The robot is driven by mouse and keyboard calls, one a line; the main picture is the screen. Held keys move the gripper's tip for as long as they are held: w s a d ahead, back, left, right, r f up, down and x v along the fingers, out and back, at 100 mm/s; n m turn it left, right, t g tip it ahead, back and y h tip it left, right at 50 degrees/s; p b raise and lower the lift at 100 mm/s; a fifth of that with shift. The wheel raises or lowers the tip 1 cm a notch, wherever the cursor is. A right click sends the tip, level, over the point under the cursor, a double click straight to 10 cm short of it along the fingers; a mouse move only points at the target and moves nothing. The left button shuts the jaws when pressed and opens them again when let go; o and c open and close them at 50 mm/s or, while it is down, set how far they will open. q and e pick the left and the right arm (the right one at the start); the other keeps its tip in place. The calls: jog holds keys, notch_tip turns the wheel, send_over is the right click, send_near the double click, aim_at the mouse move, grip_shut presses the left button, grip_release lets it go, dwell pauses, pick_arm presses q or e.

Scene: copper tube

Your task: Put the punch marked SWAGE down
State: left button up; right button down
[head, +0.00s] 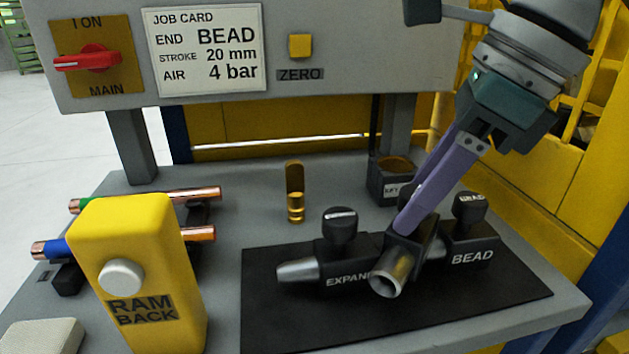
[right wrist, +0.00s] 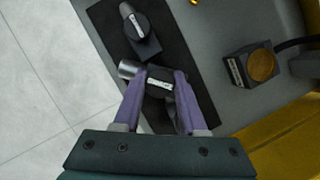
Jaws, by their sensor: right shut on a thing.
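My right gripper (head: 412,220) is shut on a dark punch with a bright hollow metal nose (head: 388,276). This punch is between the EXPAND punch (head: 338,262) and the BEAD punch (head: 468,244), over the black mat (head: 290,330). Its front marking is hidden in the head view. In the right wrist view, the held punch (right wrist: 160,86) has a small label on its knob, too blurred to read surely. The fingers straddle the knob. I cannot tell whether the punch touches the mat. My left gripper is out of view.
A yellow RAM BACK box (head: 140,250) stands at the front left, beside copper tubes (head: 185,196) on a rack. A brass piece (head: 295,192) and a dark pot (head: 390,184) stand behind the mat. A grey panel (head: 365,50) overhangs the back. The mat's front strip is clear.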

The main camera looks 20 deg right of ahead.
notch_tip(320, 180, down, 2)
jog(key=shift+b, duration=0.35)
jog(key=shift+d+r, duration=0.1)
jog(key=shift+c, duration=2.3)
grip_release()
jog(key=v, duration=1.2)
jog(key=shift+p, duration=0.4)
